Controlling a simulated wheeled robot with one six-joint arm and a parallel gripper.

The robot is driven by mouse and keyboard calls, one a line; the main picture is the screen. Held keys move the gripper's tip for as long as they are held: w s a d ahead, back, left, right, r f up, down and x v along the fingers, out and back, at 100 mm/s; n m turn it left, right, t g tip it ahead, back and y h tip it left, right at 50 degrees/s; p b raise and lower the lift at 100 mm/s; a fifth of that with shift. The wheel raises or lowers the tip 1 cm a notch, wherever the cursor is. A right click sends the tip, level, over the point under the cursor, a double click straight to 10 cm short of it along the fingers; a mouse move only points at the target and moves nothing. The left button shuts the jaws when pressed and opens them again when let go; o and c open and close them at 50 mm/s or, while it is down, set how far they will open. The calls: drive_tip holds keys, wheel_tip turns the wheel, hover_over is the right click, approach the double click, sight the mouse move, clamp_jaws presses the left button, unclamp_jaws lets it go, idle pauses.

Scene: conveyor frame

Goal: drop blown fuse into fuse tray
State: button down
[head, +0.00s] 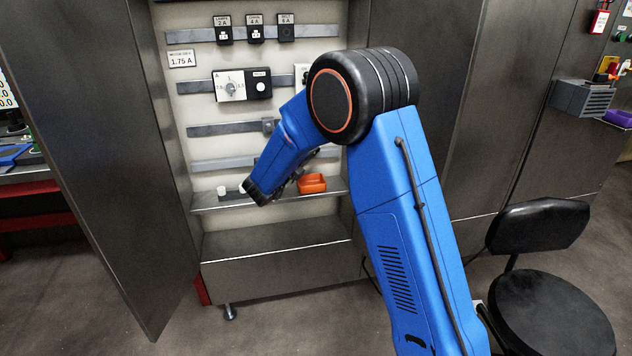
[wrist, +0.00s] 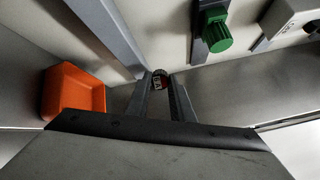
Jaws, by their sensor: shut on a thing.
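The fuse tray is a small orange open bin on the cabinet's lower shelf, in the head view (head: 313,184) just right of my wrist. It also shows at the left of the wrist view (wrist: 72,90), and what I see of its inside looks empty. In the head view my arm hides the fuse and most of the gripper.
The shelf (head: 290,195) also holds small white pieces (head: 222,190) at its left. A green knob (wrist: 217,36) sits on a rail in the wrist view. Breakers (head: 255,30) and a motor starter (head: 242,86) are on upper rails. The open cabinet door (head: 110,180) stands at left.

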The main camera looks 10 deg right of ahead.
drive_tip(key=shift+f, duration=2.9)
drive_tip(key=c, duration=1.5)
unclamp_jaws()
drive_tip(key=shift+o, duration=0.2)
drive_tip(key=v, duration=1.7)
drive_tip(key=shift+s+a+r, duration=0.1)
drive_tip(key=shift+s+a, duration=0.05)
